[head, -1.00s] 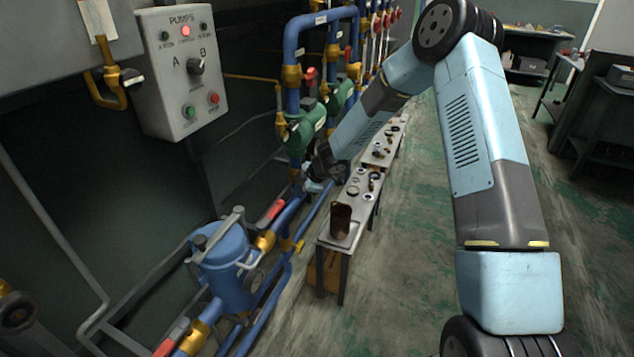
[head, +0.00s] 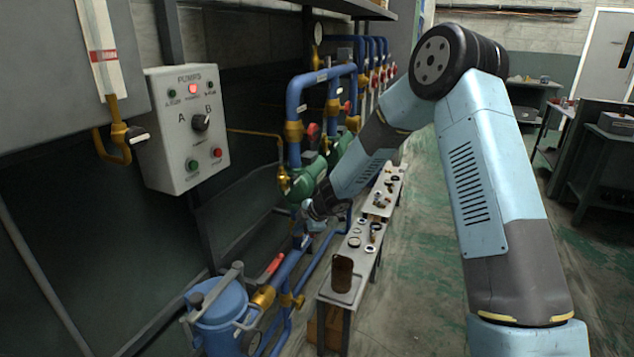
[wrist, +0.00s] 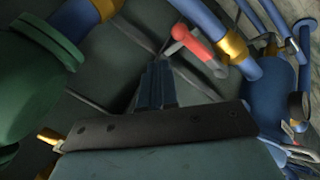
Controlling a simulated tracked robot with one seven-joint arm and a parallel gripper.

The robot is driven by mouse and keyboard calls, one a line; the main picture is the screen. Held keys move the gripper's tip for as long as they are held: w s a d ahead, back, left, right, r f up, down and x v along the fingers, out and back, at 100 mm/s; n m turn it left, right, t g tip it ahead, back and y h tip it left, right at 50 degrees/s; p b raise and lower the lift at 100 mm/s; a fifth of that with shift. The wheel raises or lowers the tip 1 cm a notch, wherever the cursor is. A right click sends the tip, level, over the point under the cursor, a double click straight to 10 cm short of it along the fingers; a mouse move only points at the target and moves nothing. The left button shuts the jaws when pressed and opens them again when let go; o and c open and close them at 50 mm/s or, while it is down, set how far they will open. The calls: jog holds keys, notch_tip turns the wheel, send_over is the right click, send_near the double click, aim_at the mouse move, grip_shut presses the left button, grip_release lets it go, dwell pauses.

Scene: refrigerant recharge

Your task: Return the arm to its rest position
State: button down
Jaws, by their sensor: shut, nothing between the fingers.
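My blue and grey arm reaches up and then down to the left in the head view. My gripper is at its far end, low among the pipes beside the green pump (head: 305,180), but its fingers are too small to make out there. In the wrist view my gripper (wrist: 157,75) points away from the camera, with its dark fingers together and nothing between them. A red-handled valve (wrist: 192,46) on a blue pipe lies just beyond and to the right of the fingertips. The green pump (wrist: 35,75) fills the left side of the wrist view.
A blue canister (head: 222,325) stands at lower left in the head view. A narrow bench (head: 362,262) with small parts and a brown container (head: 342,270) runs beside the pipes. The pump control box (head: 185,130) is on the left. Floor (head: 425,270) right of the bench is clear.

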jog(key=d+r+m+t+h, duration=0.4)
jog(key=d+r+m, duration=0.2)
jog(key=d+r, duration=0.9)
jog(key=s+d+r+m+h, duration=0.3)
jog(key=s+d+r+m, duration=0.3)
jog(key=d+r, duration=0.4)
jog(key=s+d+r+m+h, duration=0.1)
jog(key=s+d+r+m, duration=0.2)
jog(key=s, duration=0.5)
jog(key=s+d+r+m+g, duration=0.1)
jog(key=s+d+r+m, duration=0.15)
jog(key=s, duration=0.45)
jog(key=s+d+r+m+h, duration=0.1)
jog(key=s+d+r+m, duration=0.2)
jog(key=s, duration=0.5)
jog(key=s+f+m+g+y, duration=0.1)
jog(key=s+m+y, duration=0.1)
jog(key=s, duration=0.8)
jog(key=shift+a+m, duration=0.35)
jog(key=shift+s+f, duration=0.1)
